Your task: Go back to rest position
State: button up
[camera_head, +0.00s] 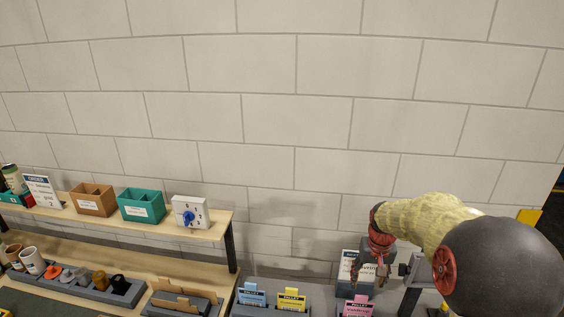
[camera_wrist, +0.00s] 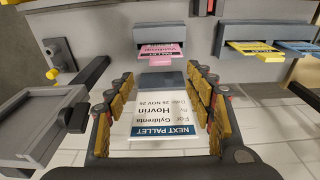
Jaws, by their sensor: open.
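My gripper (camera_head: 370,274) is at the lower right in the head view, in front of a white card (camera_head: 348,266). In the wrist view my gripper (camera_wrist: 160,73) is open, its yellow-padded fingers well apart. The white card with a blue "NEXT PALLET" band (camera_wrist: 162,122) shows between the fingers, with a clear gap on each side. A grey block (camera_wrist: 161,81) adjoins the card's upper end. My arm hides part of the right side of the head view.
A pink pallet card (camera_head: 357,308) sits close below my gripper, with yellow (camera_head: 292,299) and blue (camera_head: 252,295) ones to its left. A wooden shelf (camera_head: 215,226) with bins stands at left. A grey tray (camera_wrist: 35,125) lies left in the wrist view. The upper wall area is clear.

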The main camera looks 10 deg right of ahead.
jog(key=s+a+r+n+t+b, duration=0.1)
jog(key=s+a+r+t+b, duration=0.1)
jog(key=s+a+b, duration=0.5)
jog(key=s+a+r+n+t+b, duration=0.2)
jog(key=s+a+b, duration=0.5)
jog(key=s, duration=1.1)
jog(key=shift+s+a+r, duration=0.3)
jog(key=shift+s+a, duration=0.1)
jog(key=shift+a, duration=0.5)
